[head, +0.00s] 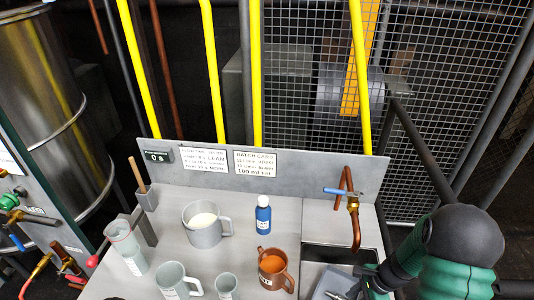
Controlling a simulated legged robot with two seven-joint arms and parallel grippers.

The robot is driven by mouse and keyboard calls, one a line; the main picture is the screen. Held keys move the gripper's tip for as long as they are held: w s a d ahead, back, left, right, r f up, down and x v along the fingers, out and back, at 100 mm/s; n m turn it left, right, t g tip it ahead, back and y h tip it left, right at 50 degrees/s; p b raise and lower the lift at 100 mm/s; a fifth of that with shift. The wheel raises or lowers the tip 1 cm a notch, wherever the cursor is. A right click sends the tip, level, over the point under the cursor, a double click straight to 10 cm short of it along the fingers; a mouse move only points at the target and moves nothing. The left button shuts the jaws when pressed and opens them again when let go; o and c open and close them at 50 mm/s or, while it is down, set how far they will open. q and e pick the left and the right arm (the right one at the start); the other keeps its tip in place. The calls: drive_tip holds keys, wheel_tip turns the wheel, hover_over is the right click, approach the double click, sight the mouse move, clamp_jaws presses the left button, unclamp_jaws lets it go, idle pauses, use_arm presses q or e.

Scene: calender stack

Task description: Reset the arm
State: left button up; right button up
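My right arm (455,245), dark with green parts, comes in at the lower right. It bends down toward the bottom edge beside the sink end of the bench (285,215). Its dark and green far end (378,280) is cut off by the bottom edge, and I cannot make out the fingers or whether they hold anything. My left arm and gripper are not in view.
The bench holds a grey mug with white liquid (203,220), a blue bottle (263,215), a brown mug (273,268), pale cups (172,280) and a clear beaker (126,245). A copper tap (354,220) stands at right. Yellow rails (212,70) and wire mesh (440,90) stand behind.

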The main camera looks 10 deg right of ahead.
drive_tip(key=s+a+r+n+t+h, duration=0.1)
drive_tip(key=s+a+r+n, duration=0.4)
drive_tip(key=a+r+n, duration=0.7)
drive_tip(key=a+n+h, duration=0.1)
drive_tip(key=n, duration=0.5)
drive_tip(key=shift+r+h, duration=0.35)
drive_tip(key=shift+h, duration=0.05)
drive_tip(key=shift+w+d+f, duration=0.1)
drive_tip(key=shift+w+f, duration=0.05)
